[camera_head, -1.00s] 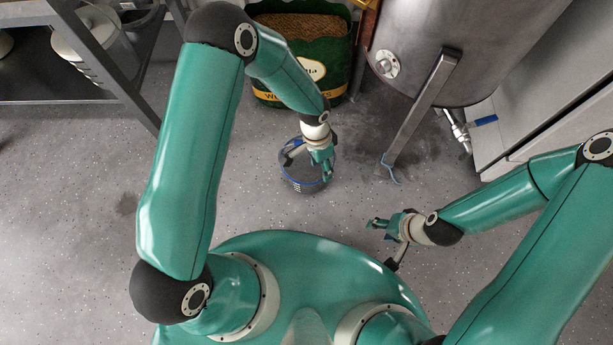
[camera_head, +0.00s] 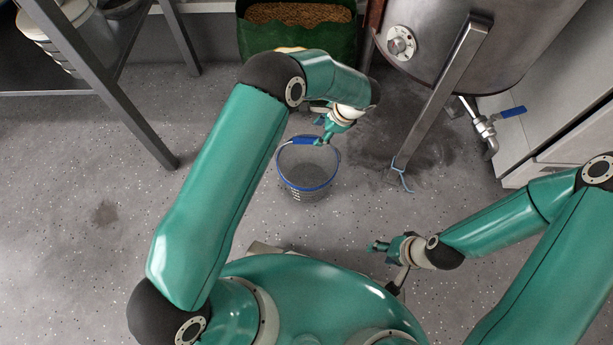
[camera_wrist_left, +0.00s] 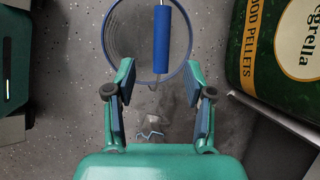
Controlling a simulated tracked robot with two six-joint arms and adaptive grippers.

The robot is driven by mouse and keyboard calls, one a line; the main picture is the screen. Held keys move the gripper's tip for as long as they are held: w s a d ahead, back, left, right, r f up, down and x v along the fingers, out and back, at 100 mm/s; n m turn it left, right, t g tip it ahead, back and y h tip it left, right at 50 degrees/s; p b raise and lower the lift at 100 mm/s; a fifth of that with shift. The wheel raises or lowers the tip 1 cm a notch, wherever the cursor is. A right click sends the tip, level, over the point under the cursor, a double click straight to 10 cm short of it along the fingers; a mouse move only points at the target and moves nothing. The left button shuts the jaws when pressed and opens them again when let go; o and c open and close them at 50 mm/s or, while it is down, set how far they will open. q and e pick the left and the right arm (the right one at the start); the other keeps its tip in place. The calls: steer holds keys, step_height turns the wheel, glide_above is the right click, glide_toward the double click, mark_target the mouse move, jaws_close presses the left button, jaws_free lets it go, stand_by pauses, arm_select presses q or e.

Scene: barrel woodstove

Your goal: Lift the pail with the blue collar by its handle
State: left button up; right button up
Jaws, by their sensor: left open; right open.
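In the left wrist view the handle grip (camera_wrist_left: 162,38) lies across the round pail (camera_wrist_left: 125,35). My left gripper (camera_head: 325,138) is open and empty, just right of the handle grip in the head view. In the wrist view its fingers (camera_wrist_left: 158,68) are spread either side of the grip's lower end; the height gap is unclear. My right gripper (camera_head: 375,246) is open and empty.
A green pellet bag (camera_head: 290,40) stands behind the pail. A metal tank (camera_head: 440,50) with a slanted leg (camera_head: 437,100) is to the right, with a blue-handled valve (camera_head: 513,112). A dark rack (camera_head: 120,105) is at the left. Floor around the pail is clear.

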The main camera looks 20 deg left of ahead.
mark_target(311, 139)
arm_select(q)
steer(key=x, duration=0.3)
steer(key=shift+a+f+b, duration=0.1)
steer(key=shift+f+b, duration=0.25)
steer(key=b+x, duration=0.2)
steer(key=x, duration=0.3)
steer(key=shift+w+f, duration=0.15)
jaws_close()
